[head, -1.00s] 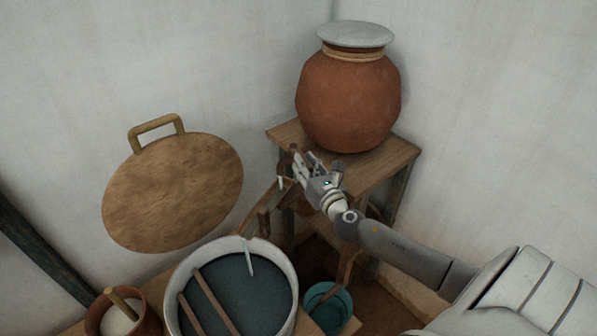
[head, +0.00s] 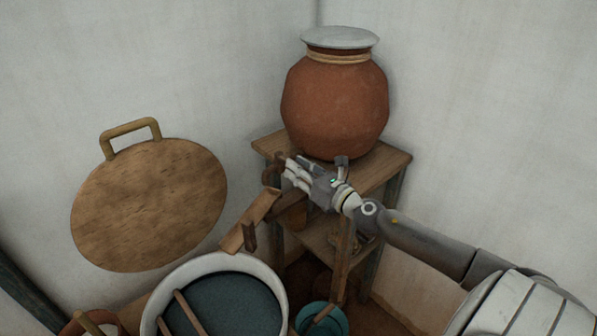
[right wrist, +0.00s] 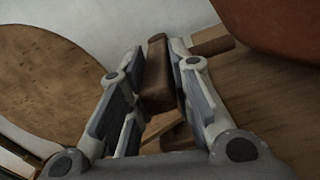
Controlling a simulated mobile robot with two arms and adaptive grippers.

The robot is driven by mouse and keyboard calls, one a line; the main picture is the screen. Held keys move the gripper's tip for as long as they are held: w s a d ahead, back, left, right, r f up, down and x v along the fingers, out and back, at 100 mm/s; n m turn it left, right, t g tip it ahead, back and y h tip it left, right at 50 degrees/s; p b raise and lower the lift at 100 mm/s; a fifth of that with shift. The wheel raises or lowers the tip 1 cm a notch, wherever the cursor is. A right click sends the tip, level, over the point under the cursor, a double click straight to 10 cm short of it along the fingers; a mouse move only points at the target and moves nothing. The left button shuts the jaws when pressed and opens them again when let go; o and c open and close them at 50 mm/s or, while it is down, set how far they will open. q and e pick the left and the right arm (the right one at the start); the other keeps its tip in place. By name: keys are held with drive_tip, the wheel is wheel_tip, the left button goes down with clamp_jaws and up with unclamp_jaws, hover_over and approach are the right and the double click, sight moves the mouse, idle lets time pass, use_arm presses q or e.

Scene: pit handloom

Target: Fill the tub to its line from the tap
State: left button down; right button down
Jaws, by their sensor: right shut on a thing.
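The white tub (head: 212,260) stands at the bottom of the head view, cut off by the frame edge. It holds dark blue-grey water (head: 238,303); I cannot make out its line. A wooden trough (head: 250,222) slopes down to the tub's far rim, and no stream shows at its lower end. The brown wooden tap (head: 271,171) sits at the front of the clay pot (head: 335,105). My right gripper (head: 288,173) is shut on the tap's handle, which shows between the fingers in the right wrist view (right wrist: 156,78). My left gripper is out of view.
The lidded pot stands on a wooden stand (head: 395,160) in the corner. A round wooden board with a handle (head: 150,205) leans at the left wall. A teal bucket (head: 335,325) is right of the tub, a brown pot (head: 75,327) left. Two sticks (head: 193,315) cross the tub.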

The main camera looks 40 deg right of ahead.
drive_tip(key=shift+f, duration=0.15)
drive_tip(key=c, duration=1.3)
unclamp_jaws()
drive_tip(key=s, duration=0.8)
drive_tip(key=s+d, duration=0.1)
drive_tip(key=s, duration=0.3)
drive_tip(key=shift+d, duration=0.1)
